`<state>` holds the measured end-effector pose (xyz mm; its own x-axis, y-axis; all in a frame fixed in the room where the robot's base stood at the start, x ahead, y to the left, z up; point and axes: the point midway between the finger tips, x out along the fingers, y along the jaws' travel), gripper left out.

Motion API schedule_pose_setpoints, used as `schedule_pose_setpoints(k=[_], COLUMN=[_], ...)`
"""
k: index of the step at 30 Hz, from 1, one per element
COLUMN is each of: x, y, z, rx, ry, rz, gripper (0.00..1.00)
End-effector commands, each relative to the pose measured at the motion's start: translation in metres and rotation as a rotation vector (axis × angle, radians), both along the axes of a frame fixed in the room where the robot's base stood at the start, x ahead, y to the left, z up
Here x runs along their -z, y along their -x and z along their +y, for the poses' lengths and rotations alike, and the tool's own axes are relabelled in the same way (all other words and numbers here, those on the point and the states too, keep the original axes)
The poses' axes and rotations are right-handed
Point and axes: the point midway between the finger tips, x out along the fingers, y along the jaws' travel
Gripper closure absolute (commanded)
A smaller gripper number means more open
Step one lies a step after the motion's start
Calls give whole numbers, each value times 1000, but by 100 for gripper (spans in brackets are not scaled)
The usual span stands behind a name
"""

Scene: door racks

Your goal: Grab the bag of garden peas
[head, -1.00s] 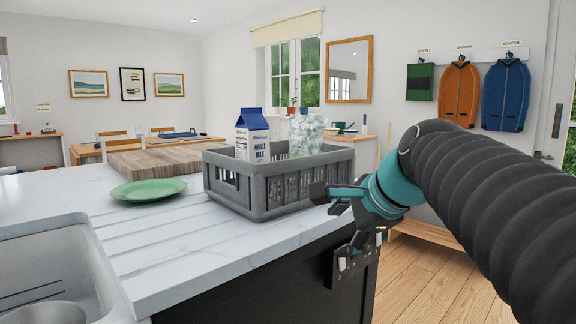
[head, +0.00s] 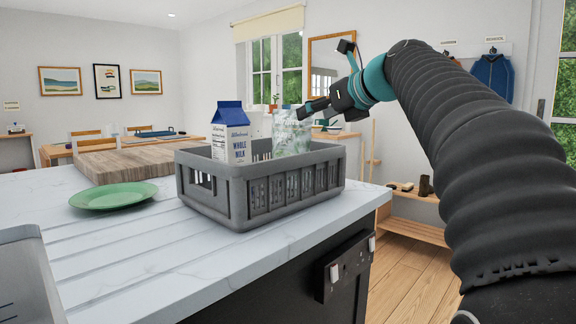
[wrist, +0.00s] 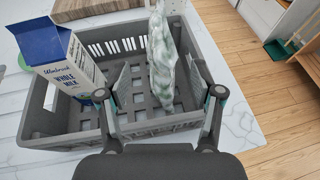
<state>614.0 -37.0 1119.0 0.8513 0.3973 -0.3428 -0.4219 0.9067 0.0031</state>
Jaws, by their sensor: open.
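A pale, translucent bag with green contents (head: 291,132), taken to be the garden peas, stands upright in the right part of the grey crate in the head view. Its label cannot be read. In the wrist view the bag (wrist: 162,62) is seen nearly edge-on. My gripper (head: 310,108) is at the bag's upper right in the head view. In the wrist view my gripper (wrist: 158,85) is open, with one finger on each side of the bag and gaps visible. No firm contact shows.
The grey crate (head: 237,203) sits on the white counter near its right edge. A blue-topped milk carton (head: 231,138) stands in it, left of the bag. A green plate (head: 113,196) and a wooden board (head: 140,160) lie to the left. Open floor is at the right.

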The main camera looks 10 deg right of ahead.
Motion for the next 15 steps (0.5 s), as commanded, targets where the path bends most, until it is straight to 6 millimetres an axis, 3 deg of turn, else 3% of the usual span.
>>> schedule_pose_setpoints(k=[6,15], x=[11,19], y=[-26,-40], z=[12,16], rx=[1,3], ry=[2,3], rz=[-2,0], gripper=[34,34])
